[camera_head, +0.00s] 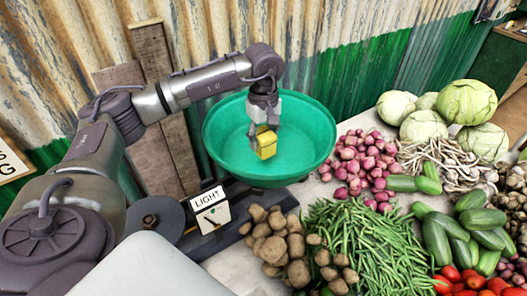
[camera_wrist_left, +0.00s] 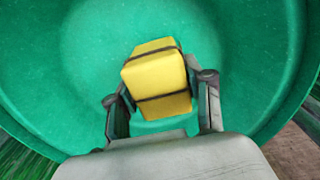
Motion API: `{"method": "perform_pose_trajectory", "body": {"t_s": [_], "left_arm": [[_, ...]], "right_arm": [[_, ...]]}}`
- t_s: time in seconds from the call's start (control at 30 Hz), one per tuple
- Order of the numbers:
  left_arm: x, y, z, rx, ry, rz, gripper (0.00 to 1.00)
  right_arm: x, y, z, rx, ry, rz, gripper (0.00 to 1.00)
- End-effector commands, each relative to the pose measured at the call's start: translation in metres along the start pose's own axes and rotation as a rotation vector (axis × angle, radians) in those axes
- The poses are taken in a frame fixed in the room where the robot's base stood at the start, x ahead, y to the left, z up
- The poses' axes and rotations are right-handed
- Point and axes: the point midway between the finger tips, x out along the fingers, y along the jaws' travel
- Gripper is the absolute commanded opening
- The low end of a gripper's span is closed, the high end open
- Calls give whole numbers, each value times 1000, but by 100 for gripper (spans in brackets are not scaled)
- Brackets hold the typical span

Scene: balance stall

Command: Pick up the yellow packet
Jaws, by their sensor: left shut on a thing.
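The yellow packet (camera_head: 266,144) is a small block with dark bands. It is over the inside of the green basin (camera_head: 225,168) in the head view. My left gripper (camera_head: 264,127) comes down from above and is shut on the packet. In the left wrist view the packet (camera_wrist_left: 158,80) sits between the two fingers of my left gripper (camera_wrist_left: 162,112), with the green basin (camera_wrist_left: 65,60) behind it. I cannot tell whether the packet touches the basin's floor. My right gripper is not in view.
A scale with a "LIGHT" sign (camera_head: 211,209) stands in front of the basin. Potatoes (camera_head: 275,235), green beans (camera_head: 365,245), red onions (camera_head: 362,160), cabbages (camera_head: 466,102) and cucumbers (camera_head: 437,241) crowd the table to the right. A corrugated wall (camera_head: 325,30) stands behind.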

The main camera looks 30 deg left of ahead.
Motion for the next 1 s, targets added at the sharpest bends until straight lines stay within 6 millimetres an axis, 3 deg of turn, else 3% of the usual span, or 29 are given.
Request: {"method": "perform_pose_trajectory", "body": {"t_s": [0.13, 0.37, 1.0], "left_arm": [[-28, 1, 0, 1, 1, 6, 4], [-57, 0, 0, 1, -1, 1, 4], [-114, 0, 0, 1, -1, 0, 4]], "right_arm": [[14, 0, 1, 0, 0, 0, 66], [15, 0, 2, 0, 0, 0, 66], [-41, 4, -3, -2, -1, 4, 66]]}}
